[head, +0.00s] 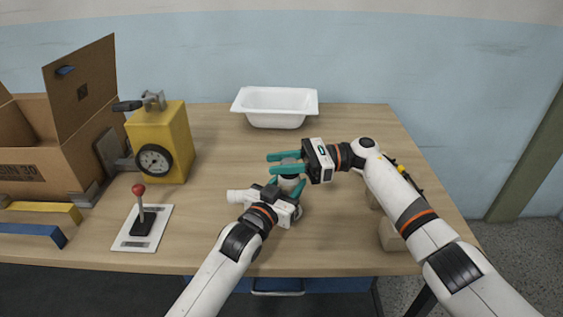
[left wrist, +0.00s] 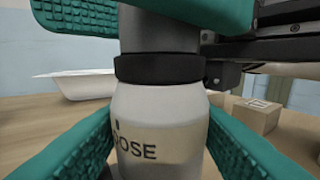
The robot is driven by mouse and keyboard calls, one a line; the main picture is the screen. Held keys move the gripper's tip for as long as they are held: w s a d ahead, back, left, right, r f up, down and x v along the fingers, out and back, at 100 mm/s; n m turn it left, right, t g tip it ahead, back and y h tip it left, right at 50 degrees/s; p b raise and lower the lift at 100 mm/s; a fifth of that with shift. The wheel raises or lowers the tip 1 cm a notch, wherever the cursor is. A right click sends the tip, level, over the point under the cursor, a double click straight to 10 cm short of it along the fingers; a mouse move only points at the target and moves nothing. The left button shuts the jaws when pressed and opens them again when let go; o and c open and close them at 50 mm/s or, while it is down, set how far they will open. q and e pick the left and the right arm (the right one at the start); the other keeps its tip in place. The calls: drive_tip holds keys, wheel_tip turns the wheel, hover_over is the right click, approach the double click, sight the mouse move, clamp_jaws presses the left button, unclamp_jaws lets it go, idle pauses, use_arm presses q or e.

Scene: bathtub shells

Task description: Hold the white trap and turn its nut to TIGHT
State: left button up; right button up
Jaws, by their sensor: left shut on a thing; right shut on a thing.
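The white trap (left wrist: 160,115) stands upright in the left wrist view, with a small black tick and lettering ending in "OOSE" on its side. A black collar (left wrist: 158,68) and a dark grey cylindrical part, seemingly the nut (left wrist: 158,30), sit above the white body. My left gripper (head: 287,186) is shut around the white body, one teal finger on each side. My right gripper (head: 279,163) comes from the right, above it, and is shut on the grey upper part. In the head view the grippers hide most of the trap. Any TIGHT mark is out of sight.
A white tub (head: 275,107) stands at the back. A yellow block with a black dial (head: 174,130), a red-knobbed lever (head: 140,210) and an open cardboard box (head: 83,120) are at left. Tan blocks (head: 390,235) lie by my right arm. The table's front middle is clear.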

drive_tip(key=shift+f, duration=0.1)
drive_tip(key=o, duration=1)
drive_tip(key=shift+d, duration=0.1)
drive_tip(key=w+d, duration=0.2)
drive_tip(key=d, duration=0.9)
drive_tip(key=shift+d, duration=0.4)
use_arm(q)
drive_tip(key=o, duration=1.2)
drive_tip(key=shift+c, duration=0.2)
